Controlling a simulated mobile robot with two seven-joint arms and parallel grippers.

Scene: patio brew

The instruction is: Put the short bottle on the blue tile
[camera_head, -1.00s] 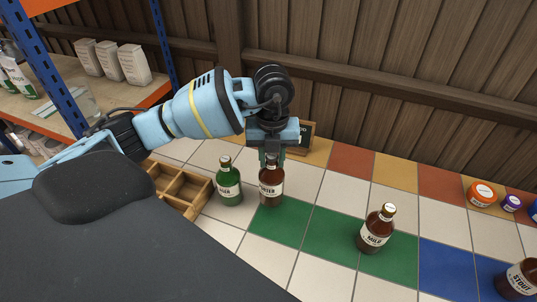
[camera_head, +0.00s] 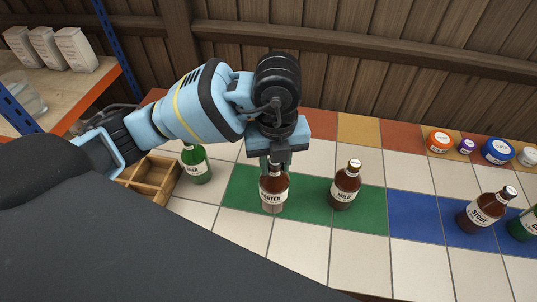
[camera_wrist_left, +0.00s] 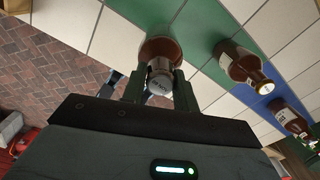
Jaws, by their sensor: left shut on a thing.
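My left gripper (camera_head: 275,166) is shut on the neck of a brown porter bottle (camera_head: 273,193) with a white label. The bottle is upright over the green tiles, and I cannot tell whether its base touches them. In the left wrist view the porter bottle (camera_wrist_left: 159,50) sits between the fingers (camera_wrist_left: 159,82). A brown milk bottle (camera_head: 345,188) stands to its right on green. The bare blue tile (camera_head: 414,212) lies farther right. A brown stout bottle (camera_head: 484,211) stands on the blue area beyond. My right gripper is out of view.
A green bottle (camera_head: 196,163) stands beside a wooden divided crate (camera_head: 150,176) at left. Another green bottle (camera_head: 524,226) is cut off at the right edge. Orange (camera_head: 438,141), purple (camera_head: 466,146) and blue (camera_head: 497,151) jars line the back. White front tiles are clear.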

